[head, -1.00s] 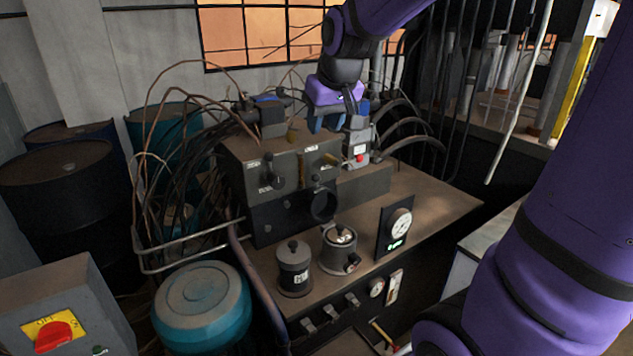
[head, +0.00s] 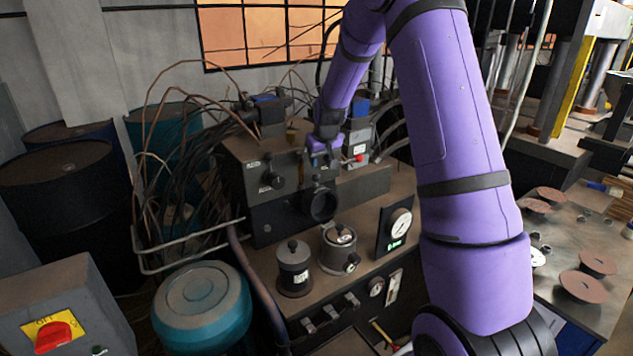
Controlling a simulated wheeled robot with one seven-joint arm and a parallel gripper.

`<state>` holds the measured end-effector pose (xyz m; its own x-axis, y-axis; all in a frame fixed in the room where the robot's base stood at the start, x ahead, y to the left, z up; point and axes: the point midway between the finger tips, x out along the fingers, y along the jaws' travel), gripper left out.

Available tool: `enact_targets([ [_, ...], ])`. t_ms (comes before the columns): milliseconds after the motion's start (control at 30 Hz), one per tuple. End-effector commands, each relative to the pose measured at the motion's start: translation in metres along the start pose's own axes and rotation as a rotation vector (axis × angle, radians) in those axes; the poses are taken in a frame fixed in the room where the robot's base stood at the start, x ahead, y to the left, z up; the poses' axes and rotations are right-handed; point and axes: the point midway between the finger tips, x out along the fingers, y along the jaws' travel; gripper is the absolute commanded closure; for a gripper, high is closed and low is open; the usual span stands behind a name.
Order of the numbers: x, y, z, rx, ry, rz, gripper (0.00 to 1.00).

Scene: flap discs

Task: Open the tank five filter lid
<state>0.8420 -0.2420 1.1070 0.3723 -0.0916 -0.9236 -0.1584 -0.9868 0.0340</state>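Two dark metal canisters stand on the bench top. The front one (head: 293,275) is a cylinder with a knobbed lid and a small pale label. The one behind it to the right (head: 338,258) has a knobbed lid and a small fitting on its side. Their labels are too small to read, so I cannot tell which belongs to tank five. Both lids look seated. My gripper (head: 321,172) is above and behind the canisters, in front of the right part of the dark control block. Its fingers are small and hard to make out; I see nothing held.
The control block (head: 262,212) with knobs and a round port stands behind the canisters. A gauge panel (head: 394,231) is right of them. A teal tank (head: 203,315) is left of the bench. Brown discs (head: 598,263) lie on a side table at right.

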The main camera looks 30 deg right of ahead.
Motion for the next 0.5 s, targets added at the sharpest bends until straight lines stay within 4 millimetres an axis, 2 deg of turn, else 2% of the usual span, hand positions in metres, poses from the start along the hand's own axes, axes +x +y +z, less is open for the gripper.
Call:
enact_targets([
  [167, 0.016, 0.000, 0.000, 0.001, -0.001, 0.000, 0.61],
  [500, 0.074, 0.000, 0.000, 0.001, -0.001, 0.000, 0.61],
])
